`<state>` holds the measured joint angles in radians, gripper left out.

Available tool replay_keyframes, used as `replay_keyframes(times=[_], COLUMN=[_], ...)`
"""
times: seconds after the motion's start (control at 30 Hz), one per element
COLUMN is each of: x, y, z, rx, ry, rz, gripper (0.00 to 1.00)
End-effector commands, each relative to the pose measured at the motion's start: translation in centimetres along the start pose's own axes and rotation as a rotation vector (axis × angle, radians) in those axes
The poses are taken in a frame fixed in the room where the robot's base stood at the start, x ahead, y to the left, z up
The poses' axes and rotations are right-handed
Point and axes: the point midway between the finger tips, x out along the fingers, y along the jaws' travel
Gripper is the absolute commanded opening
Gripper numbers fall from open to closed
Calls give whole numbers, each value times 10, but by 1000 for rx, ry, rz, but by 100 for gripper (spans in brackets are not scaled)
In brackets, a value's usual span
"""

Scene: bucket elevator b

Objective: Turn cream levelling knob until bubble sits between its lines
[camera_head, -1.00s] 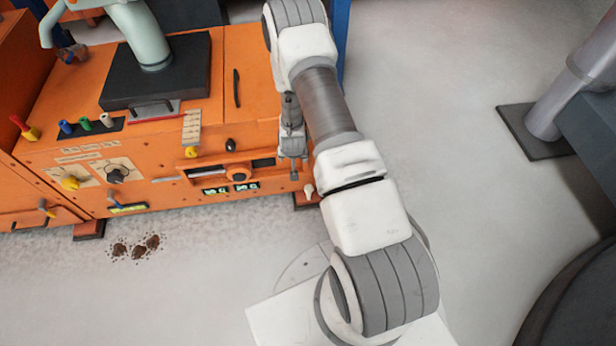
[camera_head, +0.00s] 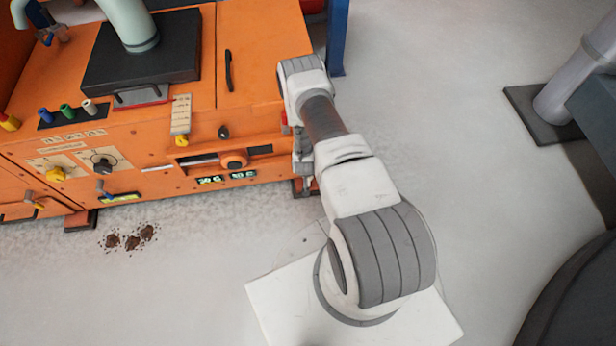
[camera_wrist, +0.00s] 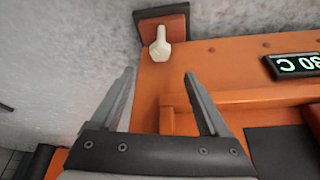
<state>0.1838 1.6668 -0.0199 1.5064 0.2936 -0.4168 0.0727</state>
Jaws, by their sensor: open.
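The cream levelling knob (camera_wrist: 161,46) shows in the wrist view, at the machine's lower corner beside a dark-edged orange foot (camera_wrist: 165,20). It lies just beyond my fingertips, roughly centred between them in the picture, and nothing touches it. My gripper (camera_wrist: 160,75) is open and empty. In the head view my gripper (camera_head: 303,172) hangs at the right end of the orange machine's front (camera_head: 140,193), and I cannot make out the knob behind it. A yellow-green strip (camera_head: 122,197) sits low on the front; I cannot tell whether it is the level, and no bubble is readable.
A green display (camera_wrist: 295,64) and an orange ledge (camera_wrist: 255,97) are close to the right finger. The front also carries a yellow knob (camera_head: 56,174) and a black dial (camera_head: 103,162). Brown debris (camera_head: 131,240) lies on the floor.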

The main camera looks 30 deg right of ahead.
Motion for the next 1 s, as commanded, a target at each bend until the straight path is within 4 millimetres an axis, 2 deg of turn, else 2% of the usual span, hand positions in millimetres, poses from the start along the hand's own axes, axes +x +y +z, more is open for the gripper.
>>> replay_keyframes(times=[0.03,0.1,0.4,0.6,0.93,1.0], x=[16,31,82,96,97,97], y=[0,0,0,0,0,0], z=[2,2,1,0,0,0], rx=[1,1,0,0,-1,-1], ry=[1,1,0,0,-1,-1], rz=[0,0,0,0,-1,-1], gripper=[79,79,79,79,79,66])
